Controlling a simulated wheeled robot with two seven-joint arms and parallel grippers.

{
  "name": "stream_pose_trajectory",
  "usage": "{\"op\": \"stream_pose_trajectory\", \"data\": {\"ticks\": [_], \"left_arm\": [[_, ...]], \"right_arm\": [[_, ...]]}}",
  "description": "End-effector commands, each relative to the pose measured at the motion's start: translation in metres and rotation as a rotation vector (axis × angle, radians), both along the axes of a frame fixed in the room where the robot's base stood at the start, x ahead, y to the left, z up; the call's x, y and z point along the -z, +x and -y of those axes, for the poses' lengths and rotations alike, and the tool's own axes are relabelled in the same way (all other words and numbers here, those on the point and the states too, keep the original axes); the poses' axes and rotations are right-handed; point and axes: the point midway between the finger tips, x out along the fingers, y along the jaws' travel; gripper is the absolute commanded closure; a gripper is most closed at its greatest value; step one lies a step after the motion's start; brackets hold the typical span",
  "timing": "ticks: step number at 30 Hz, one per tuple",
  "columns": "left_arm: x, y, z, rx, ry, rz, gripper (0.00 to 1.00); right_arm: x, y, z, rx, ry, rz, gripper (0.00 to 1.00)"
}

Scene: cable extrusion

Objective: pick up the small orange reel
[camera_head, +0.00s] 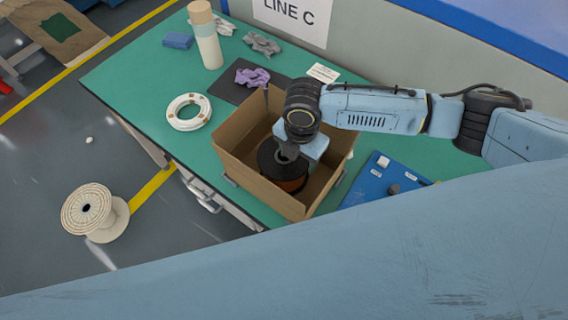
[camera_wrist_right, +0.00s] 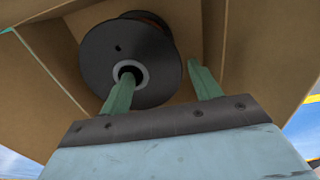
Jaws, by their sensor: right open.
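The small reel (camera_head: 291,182) stands in the open cardboard box (camera_head: 235,165) on the green table, with black flanges and orange winding between them. In the right wrist view the reel (camera_wrist_right: 105,58) shows its black flange with a pale ring around the centre hole. My right gripper (camera_wrist_right: 160,85) is open at the reel. One greenish finger is at the centre hole, and the other is outside the flange's edge. In the head view the fingertips are mostly hidden by my right wrist and the reel. My left gripper is not in view.
The box walls stand close around my right gripper. A white cable coil (camera_head: 188,112), a purple cloth (camera_head: 252,77) on a dark mat and a blue board (camera_head: 375,184) lie on the table (camera_head: 145,75). A large cream spool (camera_head: 95,212) is on the floor.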

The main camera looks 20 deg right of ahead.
Motion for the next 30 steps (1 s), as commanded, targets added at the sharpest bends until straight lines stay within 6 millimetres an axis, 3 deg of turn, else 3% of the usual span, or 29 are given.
{"op": "stream_pose_trajectory", "data": {"ticks": [9, 15, 23, 30], "left_arm": [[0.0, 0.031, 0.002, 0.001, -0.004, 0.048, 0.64], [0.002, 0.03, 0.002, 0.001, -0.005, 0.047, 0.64], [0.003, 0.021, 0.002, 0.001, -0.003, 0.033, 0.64], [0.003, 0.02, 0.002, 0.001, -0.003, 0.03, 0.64]], "right_arm": [[0.031, -0.001, -0.002, -0.001, -0.001, -0.002, 0.37], [0.057, -0.001, -0.003, -0.001, -0.001, 0.0, 0.37], [0.06, 0.0, -0.002, -0.002, -0.002, 0.001, 0.37], [0.06, 0.0, -0.002, -0.001, -0.002, 0.001, 0.66]]}}
